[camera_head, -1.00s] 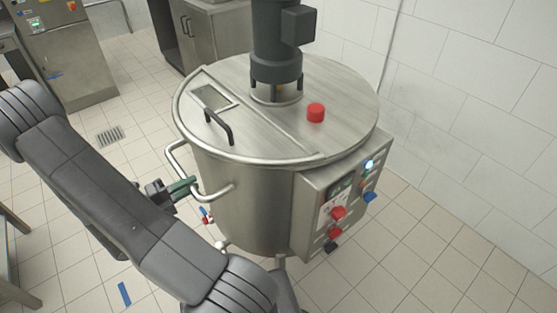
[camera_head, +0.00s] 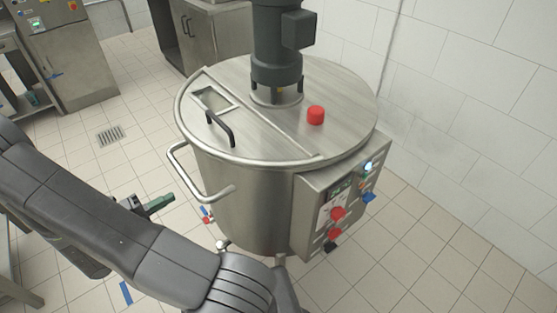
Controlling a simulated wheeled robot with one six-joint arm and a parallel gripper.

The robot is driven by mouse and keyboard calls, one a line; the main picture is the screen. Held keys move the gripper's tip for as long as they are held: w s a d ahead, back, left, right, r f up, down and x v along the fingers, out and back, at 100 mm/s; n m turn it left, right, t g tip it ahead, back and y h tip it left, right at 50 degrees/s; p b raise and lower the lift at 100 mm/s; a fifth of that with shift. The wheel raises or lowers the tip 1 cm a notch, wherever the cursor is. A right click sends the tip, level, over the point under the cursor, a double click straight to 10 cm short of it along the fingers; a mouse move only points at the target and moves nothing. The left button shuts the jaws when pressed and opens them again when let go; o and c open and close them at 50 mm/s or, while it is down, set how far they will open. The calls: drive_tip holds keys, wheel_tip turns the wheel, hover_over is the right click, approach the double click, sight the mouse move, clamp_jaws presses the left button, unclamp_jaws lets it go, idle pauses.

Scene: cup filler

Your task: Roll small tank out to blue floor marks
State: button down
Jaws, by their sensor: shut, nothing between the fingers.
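The small tank (camera_head: 245,195) is a round steel vessel with a flat lid, a dark motor (camera_head: 277,45) on top and a control box (camera_head: 340,205) on its right front. A bent tube handle (camera_head: 184,180) sticks out from its left side. My gripper (camera_head: 168,200) is just left of the handle, apart from it, with its green-tipped fingers shut and empty. A blue floor mark (camera_head: 126,293) lies on the tiles at the lower left, close beside my arm. Other floor marks may be hidden by my arm.
A floor drain (camera_head: 110,135) lies left of the tank. Steel cabinets (camera_head: 212,32) and a machine (camera_head: 70,55) stand at the back left. A tiled wall (camera_head: 475,95) is close behind the tank on the right. Floor tiles at left are mostly clear.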

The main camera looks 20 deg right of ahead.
drive_tip(key=v, duration=2.2)
drive_tip(key=shift+a, duration=0.25)
drive_tip(key=c, duration=2.1)
unclamp_jaws()
drive_tip(key=shift+s+r, duration=0.1)
drive_tip(key=shift+r, duration=0.05)
drive_tip(key=o, duration=1.9)
drive_tip(key=shift+d+p, duration=0.1)
drive_tip(key=shift+p, duration=0.2)
